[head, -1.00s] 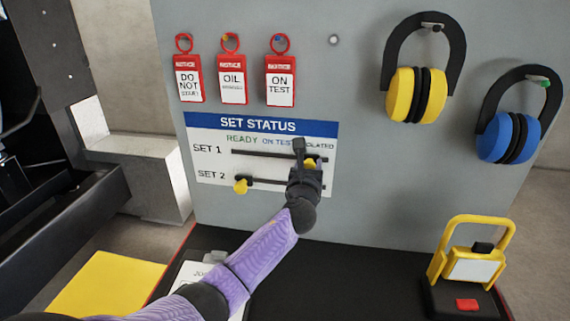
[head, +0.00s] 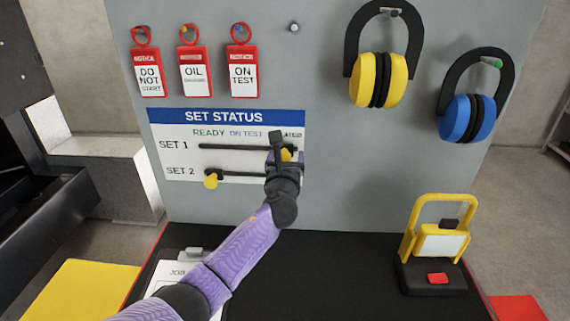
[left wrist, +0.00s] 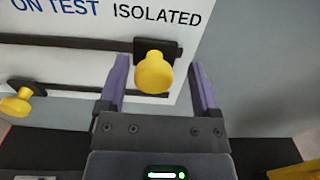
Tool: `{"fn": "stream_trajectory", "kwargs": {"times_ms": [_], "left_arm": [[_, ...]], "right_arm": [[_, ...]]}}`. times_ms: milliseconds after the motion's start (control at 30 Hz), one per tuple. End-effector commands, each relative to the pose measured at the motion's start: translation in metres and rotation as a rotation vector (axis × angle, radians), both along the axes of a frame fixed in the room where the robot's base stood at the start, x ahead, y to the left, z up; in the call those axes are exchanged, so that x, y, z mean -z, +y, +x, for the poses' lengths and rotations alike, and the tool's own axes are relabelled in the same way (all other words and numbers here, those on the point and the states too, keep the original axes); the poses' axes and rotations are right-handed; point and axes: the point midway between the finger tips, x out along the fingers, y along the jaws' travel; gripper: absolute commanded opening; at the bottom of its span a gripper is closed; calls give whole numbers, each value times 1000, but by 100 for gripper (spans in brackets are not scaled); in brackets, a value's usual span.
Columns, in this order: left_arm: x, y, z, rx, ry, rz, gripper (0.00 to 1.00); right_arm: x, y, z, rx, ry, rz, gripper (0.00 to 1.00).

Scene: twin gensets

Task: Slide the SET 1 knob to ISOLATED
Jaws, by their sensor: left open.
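The SET STATUS board (head: 180,137) hangs on the grey panel, with the columns READY, ON TEST and ISOLATED. The yellow SET 1 knob (left wrist: 153,74) is at the right end of its dark slot (head: 230,147), below the word ISOLATED in the left wrist view. In the head view my gripper partly hides the knob (head: 287,154). My left gripper (left wrist: 160,85) is open, with its two fingers on either side of the knob and apart from it. The yellow SET 2 knob (head: 211,181) is at the left end of its slot. My right gripper is not in view.
Red tags (head: 194,72) hang above the board. Yellow earmuffs (head: 366,80) and blue earmuffs (head: 456,120) hang to the right. A yellow-handled lockout device (head: 437,243) stands on the black bench top (head: 335,270). A clipboard (head: 160,273) lies at the front left.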

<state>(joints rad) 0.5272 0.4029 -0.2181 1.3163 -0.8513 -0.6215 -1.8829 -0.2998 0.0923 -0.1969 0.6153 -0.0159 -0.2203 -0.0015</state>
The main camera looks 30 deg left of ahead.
Motion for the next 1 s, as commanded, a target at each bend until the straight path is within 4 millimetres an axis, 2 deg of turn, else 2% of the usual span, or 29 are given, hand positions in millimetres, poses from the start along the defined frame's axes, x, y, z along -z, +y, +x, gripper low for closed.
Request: {"fn": "stream_trajectory", "kwargs": {"times_ms": [200, 433, 600, 1000], "left_arm": [[-4, -22, -40, 3, 2, -1, 81], [-1, -41, -74, 3, 2, -1, 81], [0, -45, -80, 2, 1, -2, 81], [0, -44, -80, 2, 1, -2, 81]], "right_arm": [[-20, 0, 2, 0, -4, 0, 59], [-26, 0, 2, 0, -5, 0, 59], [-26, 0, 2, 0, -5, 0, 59], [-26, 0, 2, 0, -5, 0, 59]]}}
